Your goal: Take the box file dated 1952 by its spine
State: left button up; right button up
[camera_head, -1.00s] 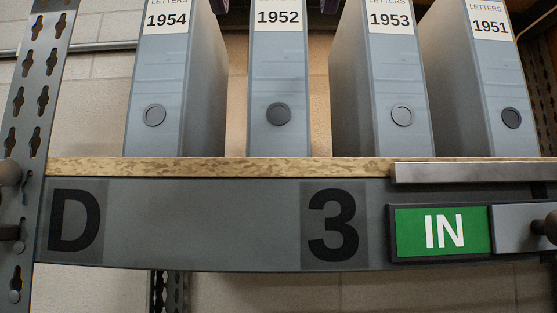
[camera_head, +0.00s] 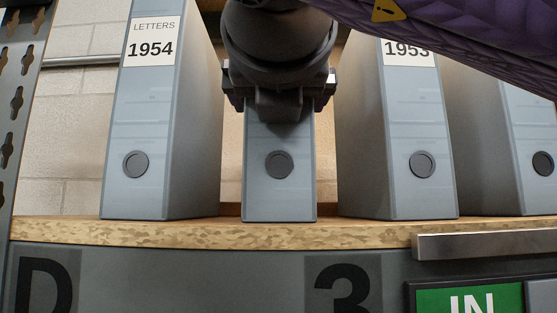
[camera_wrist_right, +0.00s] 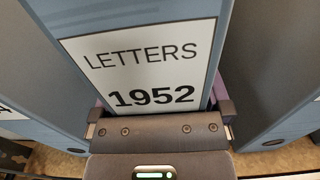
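The box file dated 1952 (camera_head: 279,195) stands upright on the shelf, second from left, with a grey-blue spine and a dark round finger hole. My right gripper (camera_head: 279,98) is in front of its upper spine and hides the label in the head view. In the right wrist view the label of the 1952 file (camera_wrist_right: 140,62) reads LETTERS 1952. The right gripper (camera_wrist_right: 162,118) has one finger at each side of this spine. I cannot tell whether the fingers press on it. My left gripper is not in view.
The 1954 file (camera_head: 140,120) stands to the left and the 1953 file (camera_head: 408,130) to the right, each with a gap. Another file (camera_head: 530,130) is at far right. The shelf board (camera_head: 200,232) carries a metal strip (camera_head: 480,245) and a green IN sign (camera_head: 470,302) below.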

grip_shut()
dwell(0.3)
